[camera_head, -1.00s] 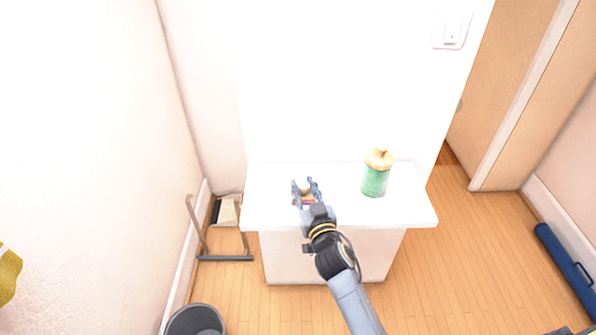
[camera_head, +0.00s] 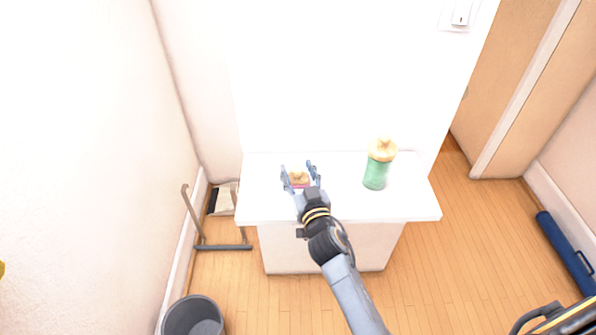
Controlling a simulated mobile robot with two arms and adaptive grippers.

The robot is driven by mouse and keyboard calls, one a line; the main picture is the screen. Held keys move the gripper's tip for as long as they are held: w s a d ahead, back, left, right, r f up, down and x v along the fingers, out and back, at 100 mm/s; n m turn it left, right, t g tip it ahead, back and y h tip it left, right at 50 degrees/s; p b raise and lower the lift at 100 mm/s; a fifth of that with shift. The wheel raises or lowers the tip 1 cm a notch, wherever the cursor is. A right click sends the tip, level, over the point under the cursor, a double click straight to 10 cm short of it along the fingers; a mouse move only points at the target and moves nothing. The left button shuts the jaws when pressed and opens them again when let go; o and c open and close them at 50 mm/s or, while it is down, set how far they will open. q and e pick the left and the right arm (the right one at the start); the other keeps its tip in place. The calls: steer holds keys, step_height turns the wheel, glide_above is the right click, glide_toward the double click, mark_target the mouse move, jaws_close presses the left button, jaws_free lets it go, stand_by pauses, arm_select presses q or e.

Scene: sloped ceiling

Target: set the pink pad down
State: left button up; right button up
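The pink pad (camera_head: 300,184) is a small piece with a tan-yellow top and a pink lower edge. It appears to rest on the white counter top (camera_head: 345,205), left of its middle. My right gripper (camera_head: 299,174) reaches in from below, with its fingers spread on either side of the pad. The fingers look open, with small gaps to the pad; its near side is partly hidden by the gripper. My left gripper is not in view.
A green bottle with a tan top (camera_head: 377,168) stands on the counter, right of my gripper. The counter between them is clear. A wall rises behind the counter.

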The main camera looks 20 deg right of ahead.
mark_target(299, 175)
steer(key=shift+s+r, duration=0.1)
steer(key=shift+s, duration=0.05)
steer(key=s, duration=0.2)
steer(key=shift+s, duration=0.4)
steer(key=s, duration=0.8)
steer(key=shift+a+b, duration=0.15)
steer(key=shift+b, duration=0.15)
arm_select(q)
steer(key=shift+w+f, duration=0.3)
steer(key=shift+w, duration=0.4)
arm_select(e)
steer(key=shift+s, duration=0.45)
